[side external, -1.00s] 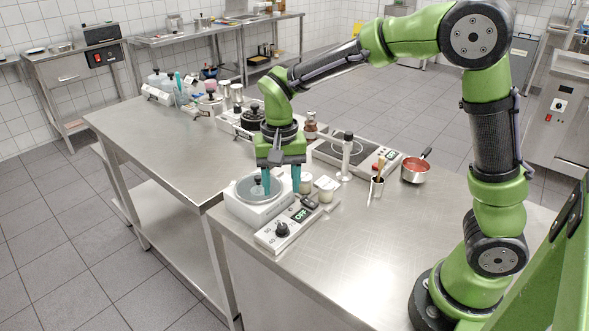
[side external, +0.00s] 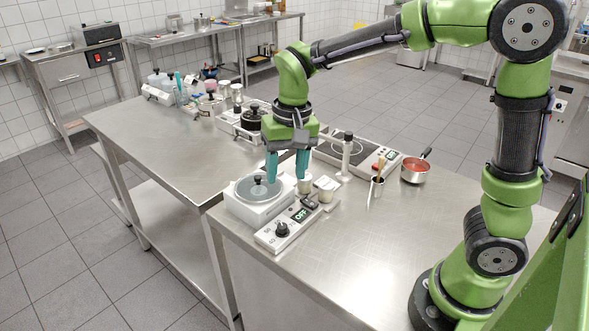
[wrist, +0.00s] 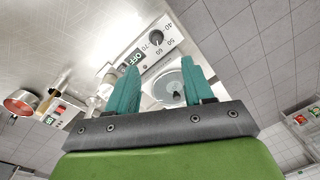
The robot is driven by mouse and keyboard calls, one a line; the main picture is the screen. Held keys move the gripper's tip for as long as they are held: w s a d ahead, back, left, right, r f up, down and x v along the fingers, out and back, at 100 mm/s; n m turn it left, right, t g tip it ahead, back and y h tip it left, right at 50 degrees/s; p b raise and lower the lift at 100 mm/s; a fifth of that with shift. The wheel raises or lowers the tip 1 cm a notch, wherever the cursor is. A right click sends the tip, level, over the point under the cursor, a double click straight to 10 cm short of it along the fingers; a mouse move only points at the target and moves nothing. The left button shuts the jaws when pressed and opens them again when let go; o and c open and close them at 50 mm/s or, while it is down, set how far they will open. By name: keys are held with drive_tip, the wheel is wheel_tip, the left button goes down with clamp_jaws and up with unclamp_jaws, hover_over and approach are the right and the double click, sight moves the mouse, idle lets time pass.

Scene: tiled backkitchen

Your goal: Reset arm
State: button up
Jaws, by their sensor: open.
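My gripper (side external: 286,167) is open and empty, with its teal fingers apart and pointing down. It hangs above the steel counter, just right of and above the white hotplate unit with a round lid (side external: 258,190). The lid with its black knob lies flat on the unit, and no finger touches the knob. In the wrist view, the teal fingers (wrist: 158,92) stand wide apart, and the lid (wrist: 170,88) shows partly hidden behind the right finger.
Small jars (side external: 326,188) stand near the fingers, beside a control box reading OFF (side external: 288,229). A pestle-like metal stand (side external: 347,155), a cup with tools (side external: 377,190) and a red-filled pan (side external: 415,169) are to the right. The front right counter is clear.

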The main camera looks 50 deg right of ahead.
drive_tip(key=s+d+r+n+t, duration=0.1)
drive_tip(key=s+r+t, duration=0.1)
drive_tip(key=s, duration=0.4)
drive_tip(key=s+d+r+n+t+y, duration=0.1)
drive_tip(key=s+d+r+t, duration=0.1)
drive_tip(key=s, duration=0.5)
drive_tip(key=shift+r+t, duration=0.75)
drive_tip(key=shift+t, duration=0.45)
